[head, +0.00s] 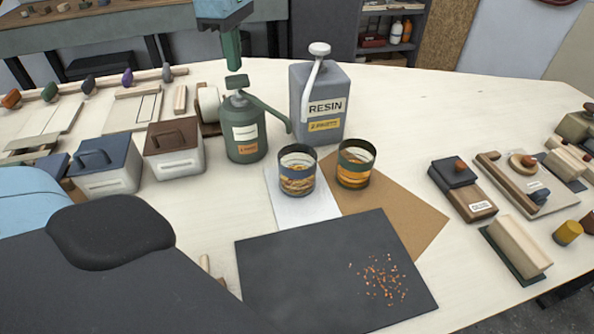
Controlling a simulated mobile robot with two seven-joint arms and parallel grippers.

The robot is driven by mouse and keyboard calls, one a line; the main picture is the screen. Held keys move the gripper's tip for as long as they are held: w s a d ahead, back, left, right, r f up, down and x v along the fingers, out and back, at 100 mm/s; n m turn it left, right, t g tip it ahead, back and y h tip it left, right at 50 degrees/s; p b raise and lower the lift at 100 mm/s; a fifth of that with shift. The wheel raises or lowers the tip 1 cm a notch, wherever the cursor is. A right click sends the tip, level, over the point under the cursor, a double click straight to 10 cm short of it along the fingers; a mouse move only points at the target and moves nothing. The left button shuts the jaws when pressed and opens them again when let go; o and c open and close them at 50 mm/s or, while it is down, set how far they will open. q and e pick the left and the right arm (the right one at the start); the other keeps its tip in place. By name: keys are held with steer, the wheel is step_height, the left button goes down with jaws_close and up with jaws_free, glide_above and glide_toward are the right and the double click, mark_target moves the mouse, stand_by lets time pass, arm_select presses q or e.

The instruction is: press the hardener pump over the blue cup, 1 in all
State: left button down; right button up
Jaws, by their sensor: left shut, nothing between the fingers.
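The green hardener bottle (245,141) stands upright left of the grey resin jug. Its pump head (237,82) is on top, and its spout slopes down to the right, ending near the rim of the blue cup (298,181). The cup stands on a white sheet and has orange-brown patterning on its side. I cannot tell exactly whether the spout tip is over the cup's opening. My left gripper (232,65) is shut and empty, pointing down just above the pump head, with a small gap apparent between them. My right gripper is not in view.
The grey resin jug (320,104) stands right behind the blue cup. A green cup (355,170) stands beside it on brown board (400,212). A dark mat (300,275) with orange crumbs lies in front. Lidded boxes (105,172) stand left; wooden blocks lie right.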

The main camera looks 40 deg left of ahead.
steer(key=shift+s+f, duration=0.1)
arm_select(q)
steer(key=shift+r, duration=0.1)
stand_by(0.3)
